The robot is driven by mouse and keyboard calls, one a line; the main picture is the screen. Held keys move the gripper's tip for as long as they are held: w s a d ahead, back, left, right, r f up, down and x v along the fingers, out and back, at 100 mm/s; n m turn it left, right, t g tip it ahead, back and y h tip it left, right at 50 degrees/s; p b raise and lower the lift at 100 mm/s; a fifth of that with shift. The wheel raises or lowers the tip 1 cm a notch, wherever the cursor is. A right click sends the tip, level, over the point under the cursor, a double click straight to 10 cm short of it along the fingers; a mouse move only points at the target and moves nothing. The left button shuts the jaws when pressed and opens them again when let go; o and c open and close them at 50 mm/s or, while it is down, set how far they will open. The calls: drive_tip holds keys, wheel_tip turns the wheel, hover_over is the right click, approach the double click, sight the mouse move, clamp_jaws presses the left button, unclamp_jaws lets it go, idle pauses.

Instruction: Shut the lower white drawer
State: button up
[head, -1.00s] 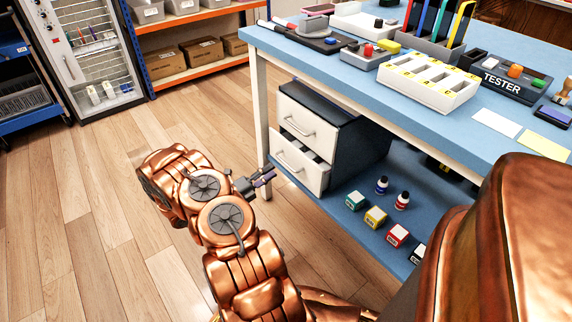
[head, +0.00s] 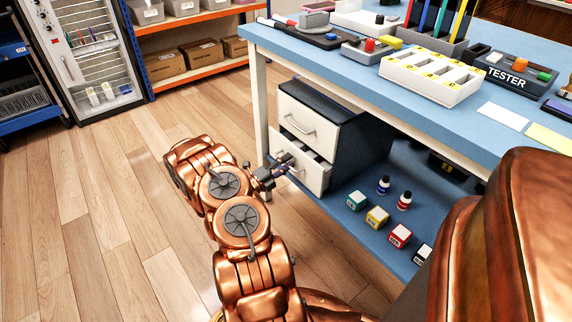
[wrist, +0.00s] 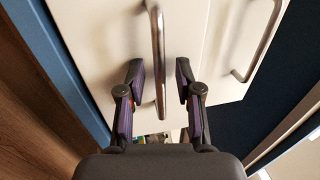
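The lower white drawer (head: 316,177) is pulled partly out of the small cabinet under the blue table; a dark gap shows above its front. In the wrist view its pale front (wrist: 95,35) fills the upper middle. My gripper (head: 288,162) is at this front, open. In the wrist view its two fingers (wrist: 160,72) stand on either side of the lower drawer's metal handle (wrist: 156,25), with space visible on both sides. In the head view the gripper hides part of the handle.
The upper white drawer (head: 303,112) appears closed; its handle (wrist: 261,42) shows at right in the wrist view. Small boxes (head: 377,217) and bottles (head: 404,200) stand on the blue lower shelf to the right. A table leg (head: 260,105) stands left of the cabinet. The wooden floor at left is clear.

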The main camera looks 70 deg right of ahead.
clamp_jaws()
idle(0.7)
